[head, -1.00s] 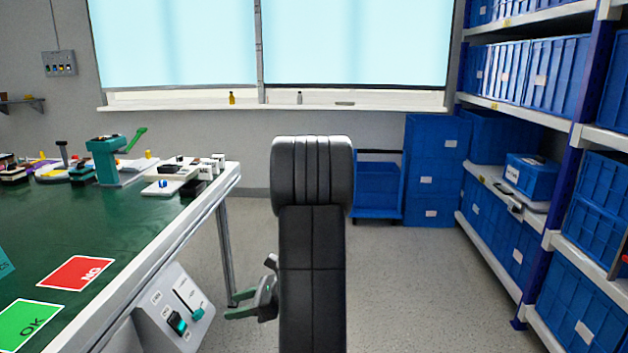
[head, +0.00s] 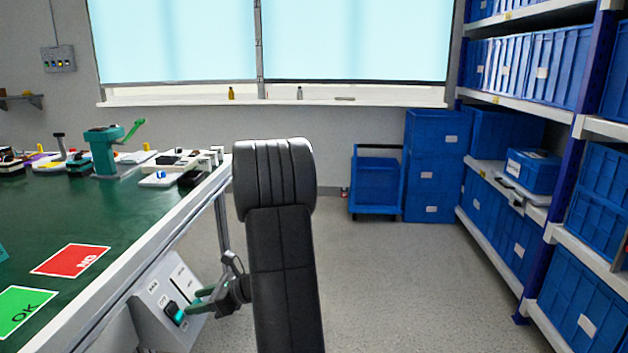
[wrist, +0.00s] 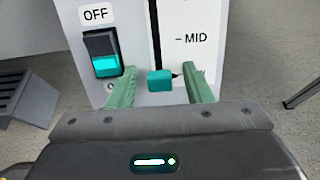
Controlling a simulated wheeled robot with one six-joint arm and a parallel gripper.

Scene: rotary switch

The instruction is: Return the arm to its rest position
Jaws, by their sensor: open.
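My arm (head: 282,265) stands upright in the middle of the head view, black and padded. My gripper (head: 192,302) reaches left from it, in front of the sloped control box (head: 150,318) at the table's side. In the wrist view, the two green fingers of my gripper (wrist: 161,90) are apart. A teal slider knob (wrist: 160,80) shows between them, with a gap on each side, a little below the MID mark. Left of the fingers is a black and teal rocker switch (wrist: 101,54) under an OFF label. Whether a finger touches the box is unclear.
The green-topped table (head: 120,220) runs along the left, carrying red NG (head: 72,260) and green OK (head: 25,308) cards. Blue bins fill the shelves (head: 530,110) on the right. A blue cart (head: 376,188) stands at the back. The grey floor between is clear.

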